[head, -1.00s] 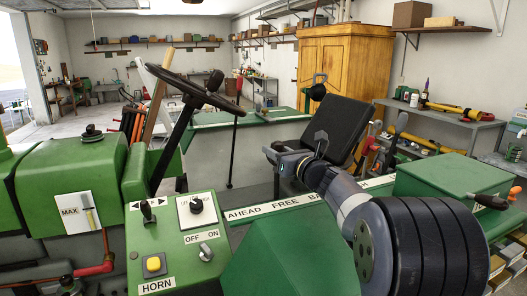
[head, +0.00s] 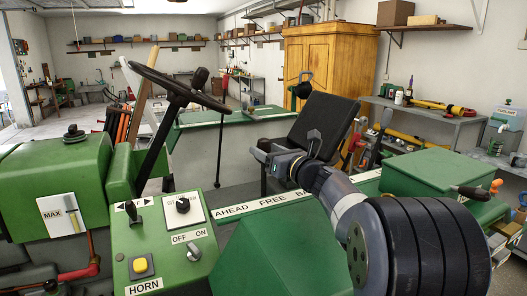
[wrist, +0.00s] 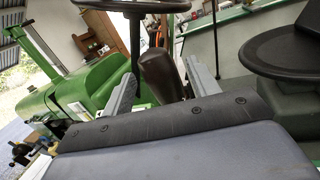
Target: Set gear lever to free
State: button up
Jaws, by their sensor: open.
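My gripper (wrist: 160,70) is open in the wrist view, its two grey fingers spread apart. A dark brown upright handle (wrist: 163,78), which looks like the gear lever, shows between the fingers. It is not gripped, and I cannot tell how far beyond the fingertips it is.
The steering wheel (head: 178,86) stands left of my gripper. A green control box (head: 160,235) with switches and a yellow horn button is front left. A thin black rod (head: 219,150) rises behind. A round black disc (wrist: 290,50) is on the right in the wrist view.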

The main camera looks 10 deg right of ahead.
jog(key=b+v, duration=0.1)
jog(key=v, duration=0.7)
jog(key=shift+s+b, duration=0.3)
jog(key=shift+s, duration=0.05)
jog(key=shift+w, duration=0.1)
jog(key=p+x, duration=0.2)
jog(key=x, duration=0.8)
jog(key=shift+w+p, duration=0.35)
jog(key=shift+p, duration=0.05)
jog(key=shift+a, duration=0.35)
jog(key=shift+s, duration=0.1)
